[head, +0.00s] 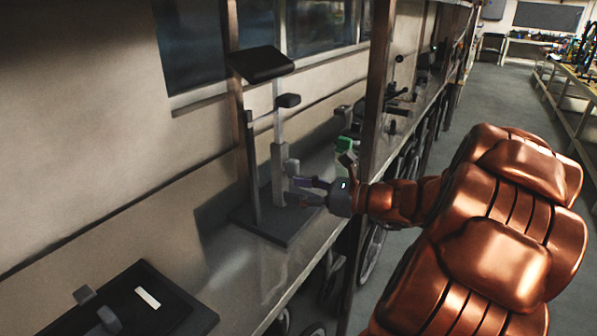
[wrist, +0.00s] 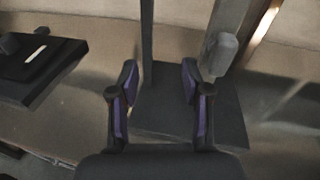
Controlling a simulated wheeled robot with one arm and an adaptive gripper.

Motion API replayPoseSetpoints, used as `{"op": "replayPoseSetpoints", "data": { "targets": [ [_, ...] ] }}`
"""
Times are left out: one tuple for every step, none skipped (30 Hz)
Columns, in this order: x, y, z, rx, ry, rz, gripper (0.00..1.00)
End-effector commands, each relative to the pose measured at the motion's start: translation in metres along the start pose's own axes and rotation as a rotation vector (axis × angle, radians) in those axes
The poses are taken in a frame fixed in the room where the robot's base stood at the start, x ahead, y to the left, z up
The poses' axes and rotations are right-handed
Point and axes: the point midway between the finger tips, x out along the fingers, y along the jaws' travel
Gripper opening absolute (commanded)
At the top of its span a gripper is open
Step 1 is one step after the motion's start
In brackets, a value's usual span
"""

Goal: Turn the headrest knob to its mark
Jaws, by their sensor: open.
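The headrest stand rises from a dark base plate (head: 268,232) on the bench, with a dark headrest pad (head: 262,63) at the top. A grey knob (head: 291,167) sticks out low on its lighter post (head: 277,150). The knob also shows in the wrist view (wrist: 222,53), just right of the right finger. My gripper (head: 294,190) is open and empty, beside the post and slightly below the knob. In the wrist view its fingers (wrist: 159,72) are apart over the base plate, with a dark upright post beyond the gap. I cannot make out the mark.
A smaller dark block (head: 287,100) is on the stand below the pad. A black fixture (head: 150,300) with a white strip lies at the lower left of the bench.

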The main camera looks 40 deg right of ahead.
Motion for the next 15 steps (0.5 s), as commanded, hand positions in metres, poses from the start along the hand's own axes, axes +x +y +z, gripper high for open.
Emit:
{"op": "replayPoseSetpoints", "data": {
  "targets": [
    [-0.012, -0.015, -0.002, 0.028, -0.021, -0.050, 0.48],
    [-0.018, -0.023, -0.002, 0.042, -0.032, -0.074, 0.48],
    [-0.025, -0.032, -0.002, 0.059, -0.047, -0.105, 0.48],
    [-0.029, -0.037, -0.002, 0.069, -0.056, -0.122, 0.48],
    [-0.034, -0.042, -0.002, 0.077, -0.064, -0.139, 0.48],
    [-0.038, -0.048, -0.002, 0.087, -0.074, -0.157, 0.48],
    [-0.041, -0.051, -0.002, 0.094, -0.079, -0.166, 0.48],
    [-0.043, -0.053, -0.002, 0.098, -0.083, -0.173, 0.48],
    [-0.044, -0.055, -0.002, 0.103, -0.087, -0.180, 0.48],
    [-0.044, -0.056, -0.001, 0.105, -0.089, -0.184, 0.48],
    [-0.043, -0.057, -0.001, 0.106, -0.090, -0.186, 0.48],
    [-0.041, -0.058, -0.001, 0.106, -0.091, -0.185, 0.48],
    [-0.039, -0.058, 0.000, 0.106, -0.091, -0.184, 0.48],
    [-0.036, -0.058, 0.000, 0.106, -0.090, -0.184, 0.48],
    [-0.032, -0.059, 0.001, 0.105, -0.090, -0.183, 0.48]
  ]
}}
